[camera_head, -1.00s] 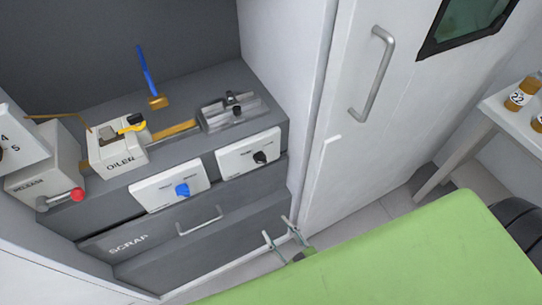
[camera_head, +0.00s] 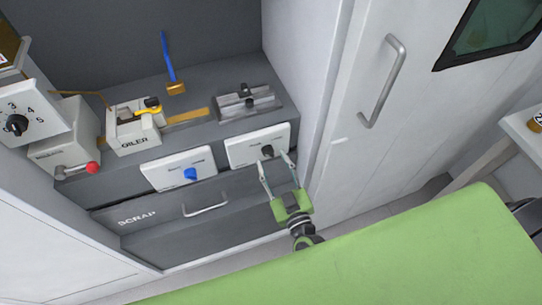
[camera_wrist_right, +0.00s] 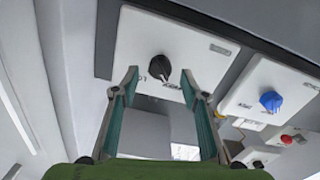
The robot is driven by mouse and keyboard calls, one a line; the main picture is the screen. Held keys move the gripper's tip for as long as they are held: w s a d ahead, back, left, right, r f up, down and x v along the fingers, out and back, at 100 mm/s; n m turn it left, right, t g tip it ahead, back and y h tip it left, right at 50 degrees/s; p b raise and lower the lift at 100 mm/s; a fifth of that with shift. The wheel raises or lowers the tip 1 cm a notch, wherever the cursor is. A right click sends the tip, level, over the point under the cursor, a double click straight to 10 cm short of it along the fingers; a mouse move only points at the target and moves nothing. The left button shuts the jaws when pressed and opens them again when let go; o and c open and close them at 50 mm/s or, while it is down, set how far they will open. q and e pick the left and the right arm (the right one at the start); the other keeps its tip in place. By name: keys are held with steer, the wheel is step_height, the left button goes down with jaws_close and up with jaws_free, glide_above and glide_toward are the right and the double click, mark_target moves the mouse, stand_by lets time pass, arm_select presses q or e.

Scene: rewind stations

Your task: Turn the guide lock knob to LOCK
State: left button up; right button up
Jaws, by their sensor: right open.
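The black knob (camera_head: 267,151) sits on a white panel (camera_head: 240,148) on the front of the grey station, below the metal guide block (camera_head: 247,102). Its small lettering is too blurred to read surely. In the right wrist view the black knob (camera_wrist_right: 160,68) shows a pale pointer mark, with short print on either side. My right gripper (camera_head: 275,160) is open in front of this panel. Its two fingers stand to either side of the knob in the wrist view, with nothing between them. Whether they touch the knob I cannot tell. My left gripper is out of view.
A similar white panel with a blue knob (camera_head: 190,174) is just left. The SCRAP drawer handle (camera_head: 205,204) is below. The oiler (camera_head: 134,130), a red-tipped lever (camera_head: 93,168) and a numbered dial (camera_head: 17,124) are further left. A white door (camera_head: 355,150) stands right.

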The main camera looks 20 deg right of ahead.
mark_target(268, 152)
steer(key=shift+w, duration=1.15)
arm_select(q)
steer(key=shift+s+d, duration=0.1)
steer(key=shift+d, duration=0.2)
arm_select(e)
steer(key=c, duration=1.1)
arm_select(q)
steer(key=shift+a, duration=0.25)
